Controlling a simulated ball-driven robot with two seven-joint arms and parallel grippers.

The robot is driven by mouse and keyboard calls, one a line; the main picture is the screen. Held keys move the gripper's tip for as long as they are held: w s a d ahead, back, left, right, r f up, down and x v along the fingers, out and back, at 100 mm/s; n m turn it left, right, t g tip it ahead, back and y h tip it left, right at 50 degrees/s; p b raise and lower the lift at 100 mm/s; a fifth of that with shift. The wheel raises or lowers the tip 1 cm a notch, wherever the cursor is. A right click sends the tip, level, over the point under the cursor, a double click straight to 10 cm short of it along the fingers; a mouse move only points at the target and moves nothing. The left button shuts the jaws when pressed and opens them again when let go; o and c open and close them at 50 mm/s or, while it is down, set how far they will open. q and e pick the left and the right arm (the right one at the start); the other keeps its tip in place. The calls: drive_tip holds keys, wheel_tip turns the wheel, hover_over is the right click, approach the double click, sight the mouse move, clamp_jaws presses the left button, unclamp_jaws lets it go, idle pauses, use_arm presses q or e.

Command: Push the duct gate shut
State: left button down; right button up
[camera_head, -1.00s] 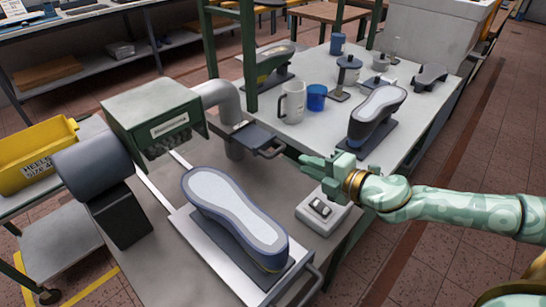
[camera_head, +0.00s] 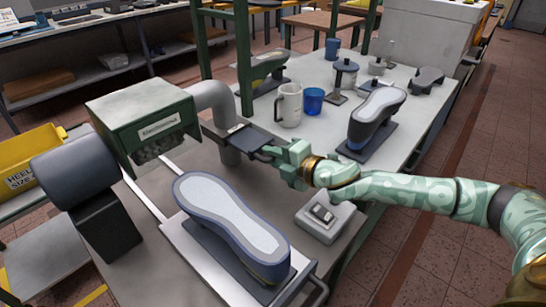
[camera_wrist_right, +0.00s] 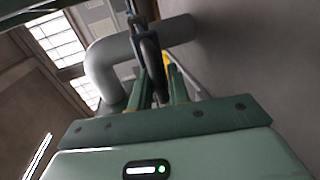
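The duct gate (camera_head: 238,131) is a dark slide plate set across the grey duct (camera_head: 214,102), just above the bench. Its loop handle (camera_head: 268,152) sticks out to the right; part of the handle is hidden by my right gripper. My right gripper (camera_head: 283,158) is at the outer end of the handle. In the right wrist view the dark handle (camera_wrist_right: 153,62) runs between the two green fingers (camera_wrist_right: 162,92). Whether both fingers press on it cannot be told. The grey duct (camera_wrist_right: 108,68) bends behind it. My left gripper is not in view.
A green blower box (camera_head: 140,117) stands left of the duct. A shoe last (camera_head: 230,225) lies on a tray in front. A switch box (camera_head: 325,217) sits below my right arm. A mug (camera_head: 289,104), a blue cup (camera_head: 313,100) and another last (camera_head: 376,118) stand behind.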

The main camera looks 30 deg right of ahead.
sight(253, 143)
clamp_jaws()
drive_tip(key=shift+w+a+r, duration=0.1)
drive_tip(key=shift+w+r, duration=0.1)
drive_tip(key=shift+w, duration=0.15)
drive_tip(key=x, duration=0.2)
drive_tip(key=p+x, duration=0.1)
drive_tip(key=x, duration=0.1)
drive_tip(key=r+p+x, duration=0.1)
drive_tip(key=x, duration=0.1)
drive_tip(key=shift+w+a, duration=0.1)
drive_tip(key=shift+w, duration=0.25)
unclamp_jaws()
drive_tip(key=shift+s+p, duration=0.1)
drive_tip(key=shift+p, duration=0.2)
